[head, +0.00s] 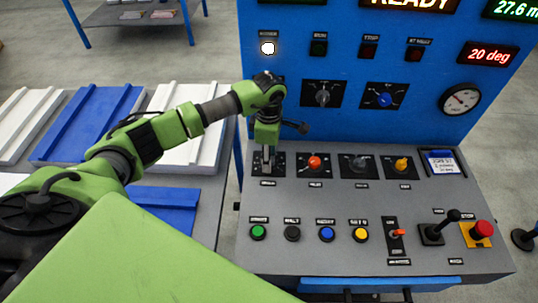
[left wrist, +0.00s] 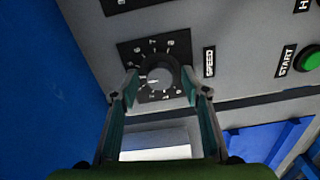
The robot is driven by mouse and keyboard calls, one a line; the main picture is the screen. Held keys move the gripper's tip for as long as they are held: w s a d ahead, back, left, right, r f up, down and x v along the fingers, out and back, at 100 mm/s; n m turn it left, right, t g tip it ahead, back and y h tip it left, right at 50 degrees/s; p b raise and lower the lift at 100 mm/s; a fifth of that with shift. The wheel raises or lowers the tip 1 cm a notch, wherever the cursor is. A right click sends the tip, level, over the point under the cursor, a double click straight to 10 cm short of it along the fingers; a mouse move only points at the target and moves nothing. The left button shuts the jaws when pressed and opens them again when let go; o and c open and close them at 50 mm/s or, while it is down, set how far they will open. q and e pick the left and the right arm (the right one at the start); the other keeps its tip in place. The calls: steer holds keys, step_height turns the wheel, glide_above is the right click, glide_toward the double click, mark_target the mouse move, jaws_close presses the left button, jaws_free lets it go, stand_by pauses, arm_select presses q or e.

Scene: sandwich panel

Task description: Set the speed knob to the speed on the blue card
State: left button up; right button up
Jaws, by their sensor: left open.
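The speed knob (left wrist: 160,74) is a dark round knob on a black numbered dial, with a "SPEED" label beside it in the left wrist view. A pale pointer mark shows on it, but I cannot tell which number it meets. My left gripper (left wrist: 159,83) is open, with one finger on each side of the knob; contact is unclear. In the head view my left gripper (head: 267,152) reaches down over the leftmost dial of the upper console row and hides most of it. The blue card (head: 441,162) lies at the console's right; its writing is too small to read. My right gripper is out of view.
Other knobs, including a red one (head: 314,162) and a yellow one (head: 401,164), sit to the right. Buttons such as the green one (head: 258,232), a joystick (head: 452,217) and a red stop button (head: 484,229) are nearer. The blue upright panel (head: 345,130) rises behind.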

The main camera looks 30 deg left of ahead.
arm_select(q)
steer(key=c, duration=1.1)
steer(key=shift+n, duration=0.3)
steer(key=shift+n+b, duration=0.45)
steer(key=shift+n, duration=0.45)
steer(key=n+b, duration=0.1)
steer(key=n, duration=0.2)
steer(key=shift+n, duration=0.3)
steer(key=n, duration=0.5)
steer(key=shift+n+b, duration=0.35)
steer(key=shift+n, duration=0.05)
